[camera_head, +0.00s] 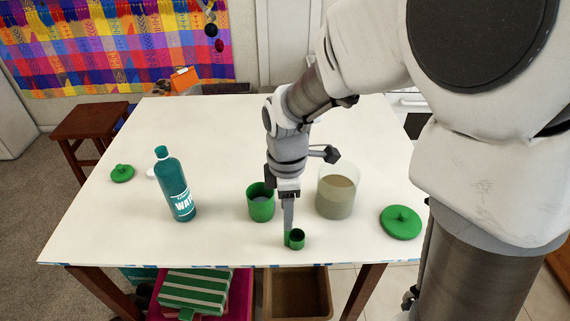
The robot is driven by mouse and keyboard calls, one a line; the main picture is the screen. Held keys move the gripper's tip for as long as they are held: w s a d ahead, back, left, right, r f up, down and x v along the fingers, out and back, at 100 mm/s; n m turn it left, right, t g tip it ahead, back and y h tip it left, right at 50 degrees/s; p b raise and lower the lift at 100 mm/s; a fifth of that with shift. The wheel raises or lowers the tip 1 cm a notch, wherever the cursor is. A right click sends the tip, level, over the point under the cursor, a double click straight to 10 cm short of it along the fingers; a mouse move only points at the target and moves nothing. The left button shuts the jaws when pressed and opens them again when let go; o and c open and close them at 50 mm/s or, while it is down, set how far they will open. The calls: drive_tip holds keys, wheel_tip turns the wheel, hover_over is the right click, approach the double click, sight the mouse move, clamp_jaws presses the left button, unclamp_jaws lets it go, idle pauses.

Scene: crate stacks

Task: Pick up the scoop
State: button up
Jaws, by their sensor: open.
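The scoop, seemingly the small green cup (297,239), stands near the front edge of the white table, in front of a larger green container. My gripper (288,231) points straight down beside the scoop, with its visible finger at the scoop's left side. It is open. A small green part shows just left of the finger, perhaps the scoop's handle. I cannot tell whether the finger touches the scoop, and the other finger is hard to make out.
A green container (261,205) and a clear jar of tan contents (336,196) stand close behind. A teal bottle (174,186) stands left. Green lids lie at the right (401,223) and far left (122,173). The back of the white table (190,120) is clear.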

drive_tip(key=shift+w+d+f, duration=0.15)
drive_tip(key=shift+f, duration=1.2)
drive_tip(key=shift+w+d+f, duration=0.1)
drive_tip(key=shift+f, duration=1.25)
drive_tip(key=shift+c, duration=0.3)
clamp_jaws()
